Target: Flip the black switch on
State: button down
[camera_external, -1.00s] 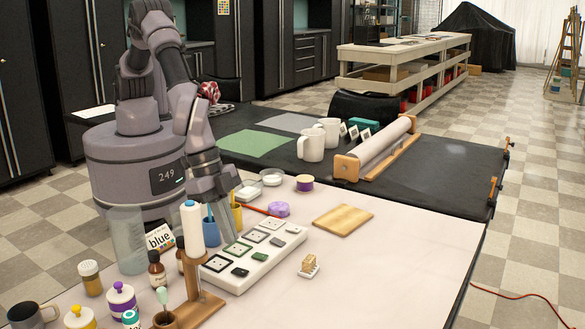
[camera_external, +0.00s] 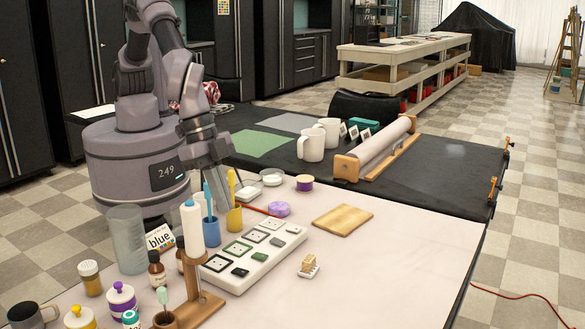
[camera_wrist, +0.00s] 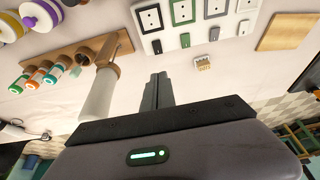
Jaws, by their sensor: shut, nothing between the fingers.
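A white switch panel (camera_external: 262,268) lies on the table with a row of framed sockets and a row of small switches. The black switch (camera_external: 240,271) is at the panel's near end, beside a black-framed socket; in the wrist view the black switch (camera_wrist: 157,46) is leftmost in its row. Whether the black switch is on cannot be made out. My gripper (camera_wrist: 158,78) is shut and empty, apart from the panel. In the external view my gripper (camera_external: 224,190) is raised behind the cups, its tips partly hidden.
A blue cup (camera_external: 211,232) and a yellow cup (camera_external: 235,219) stand behind the panel. A wooden board (camera_external: 343,220) lies to the right.

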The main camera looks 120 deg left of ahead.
aim_at(239, 270)
jog(key=b+x, duration=0.1)
jog(key=x, duration=0.3)
jog(key=b+x, duration=0.2)
jog(key=x, duration=0.3)
jog(key=b+x, duration=0.2)
jog(key=x, duration=0.2)
jog(key=shift+s+f, duration=0.25)
jog(key=shift+f, duration=0.2)
jog(key=shift+f+b, duration=0.2)
jog(key=shift+b, duration=0.1)
jog(key=shift+f, duration=0.1)
jog(key=shift+s+f, duration=0.15)
jog(key=shift+s, duration=0.25)
jog(key=shift+s+b, duration=0.3)
jog(key=shift+s, duration=0.15)
